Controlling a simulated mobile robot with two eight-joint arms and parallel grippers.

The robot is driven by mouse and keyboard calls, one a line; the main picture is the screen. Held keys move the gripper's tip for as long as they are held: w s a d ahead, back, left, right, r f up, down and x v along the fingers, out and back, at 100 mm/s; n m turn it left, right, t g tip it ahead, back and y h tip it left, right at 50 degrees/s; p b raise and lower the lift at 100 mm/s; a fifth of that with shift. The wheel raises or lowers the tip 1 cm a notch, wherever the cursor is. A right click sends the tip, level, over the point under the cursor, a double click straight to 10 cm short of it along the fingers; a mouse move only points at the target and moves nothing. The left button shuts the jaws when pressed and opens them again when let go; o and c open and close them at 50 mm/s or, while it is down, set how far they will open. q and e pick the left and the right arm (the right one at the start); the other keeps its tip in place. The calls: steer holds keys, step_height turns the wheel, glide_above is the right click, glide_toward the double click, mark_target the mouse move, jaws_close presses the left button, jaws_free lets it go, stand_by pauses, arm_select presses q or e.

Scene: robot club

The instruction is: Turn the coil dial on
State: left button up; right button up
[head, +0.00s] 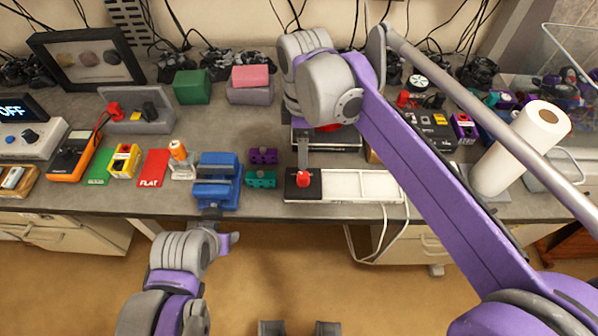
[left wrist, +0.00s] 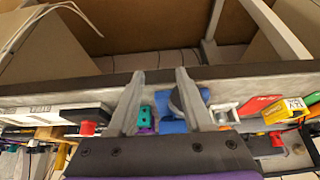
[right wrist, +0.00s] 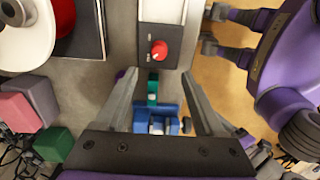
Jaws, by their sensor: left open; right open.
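A red knob (head: 303,178) sits on a black panel at the left end of a long white unit near the bench's front edge. I take it to be the coil dial; its marking is not readable. It also shows in the right wrist view (right wrist: 159,50), above and beyond the fingertips. My right gripper (right wrist: 160,72) is open and empty, apart from the knob. In the head view the right arm partly hides it. My left gripper (left wrist: 160,74) is open and empty near the bench's front edge, by the blue vise (head: 217,186). The knob is also in the left wrist view (left wrist: 87,128).
Teal (head: 261,179) and purple (head: 263,156) blocks lie between the vise and the white unit. A power supply (head: 28,138) reading OFF and an orange meter (head: 72,153) stand left. A paper roll (head: 520,148) stands right. Floor in front is open.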

mark_target(303, 175)
step_height(303, 175, down, 11)
steer(key=shift+w+d+r+b, duration=0.15)
steer(key=shift+r+b, duration=0.05)
steer(key=shift+b, duration=0.1)
jaws_close()
stand_by(0.4)
